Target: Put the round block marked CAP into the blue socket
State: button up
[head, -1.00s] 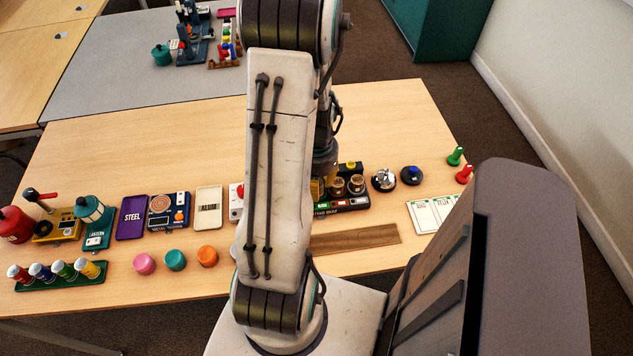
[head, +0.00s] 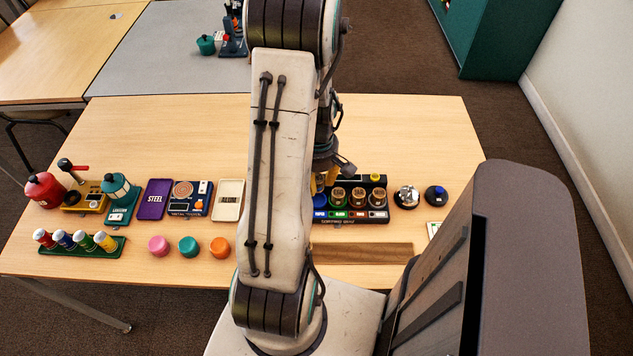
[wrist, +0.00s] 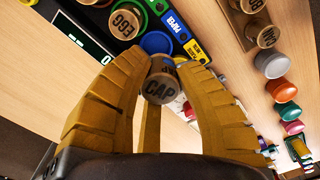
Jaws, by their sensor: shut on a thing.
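In the wrist view, my gripper (wrist: 164,72) is shut on the round CAP block (wrist: 159,88), whose wooden face shows the black letters. The blue socket (wrist: 156,42) is a blue ring just beyond the block, partly covered by it and the fingertips. I cannot tell the height of the block above it. In the head view, the blue socket's place on the dark sorting rack (head: 350,216) is at the rack's left end, beside my arm. My arm hides most of the gripper and the held block there.
The EGG block (wrist: 124,21) stands in the neighbouring green socket. More round blocks (wrist: 265,36) stand on a wooden strip at the wrist view's right. Pink, teal and orange (head: 219,247) pucks lie left of my arm. The wooden plank (head: 361,253) lies in front of the rack.

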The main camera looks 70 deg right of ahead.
aim_at(318, 201)
jog(key=n, duration=0.4)
jog(key=shift+d+n, duration=0.3)
jog(key=shift+n, duration=0.1)
jog(key=n, duration=0.4)
jog(key=shift+f, duration=0.15)
jog(key=shift+f+b, duration=2.15)
jog(key=shift+f, duration=0.65)
jog(key=shift+f+b, duration=0.55)
jog(key=shift+b, duration=0.25)
jog(key=o, duration=0.4)
jog(key=shift+o, duration=0.7)
jog(key=shift+r, duration=0.1)
